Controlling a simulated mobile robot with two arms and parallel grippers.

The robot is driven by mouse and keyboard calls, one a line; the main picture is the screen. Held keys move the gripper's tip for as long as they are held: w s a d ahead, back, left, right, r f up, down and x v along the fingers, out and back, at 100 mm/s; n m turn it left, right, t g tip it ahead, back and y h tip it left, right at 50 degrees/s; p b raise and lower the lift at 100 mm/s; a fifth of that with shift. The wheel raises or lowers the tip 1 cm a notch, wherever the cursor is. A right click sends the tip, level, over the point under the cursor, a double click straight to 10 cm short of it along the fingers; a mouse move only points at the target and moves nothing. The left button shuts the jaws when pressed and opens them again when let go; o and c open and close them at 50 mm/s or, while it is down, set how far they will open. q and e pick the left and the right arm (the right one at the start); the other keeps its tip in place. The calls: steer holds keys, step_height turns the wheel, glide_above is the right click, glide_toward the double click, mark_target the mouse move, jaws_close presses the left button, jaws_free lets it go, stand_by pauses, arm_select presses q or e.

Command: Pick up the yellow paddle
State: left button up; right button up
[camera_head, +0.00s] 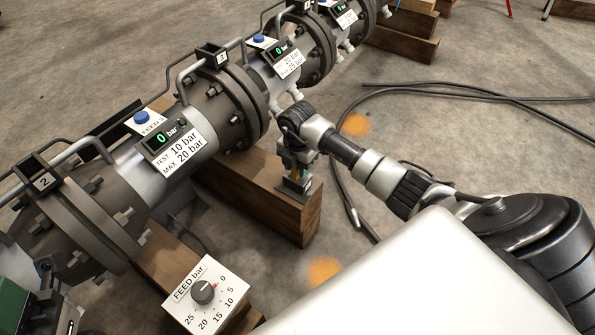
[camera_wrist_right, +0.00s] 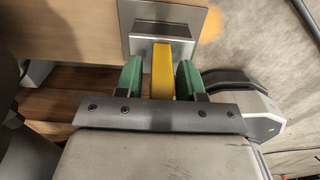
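The yellow paddle (camera_wrist_right: 161,70) stands in a grey metal holder (camera_wrist_right: 192,22) on a wooden beam. In the right wrist view it lies between the green fingers of my right gripper (camera_wrist_right: 160,78), with a narrow gap on each side. The gripper is open around it. In the head view my right gripper (camera_head: 299,168) points down over the beam's end, and the holder shows beneath it. The paddle is mostly hidden there by the gripper.
A flanged pipe (camera_head: 185,135) with handles and several gauges runs diagonally just left of the right gripper. The wooden beam (camera_head: 265,195) lies under it. A feed dial box (camera_head: 205,293) stands at the front. Black hoses (camera_head: 440,88) lie on open floor to the right.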

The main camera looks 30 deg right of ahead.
jaws_close()
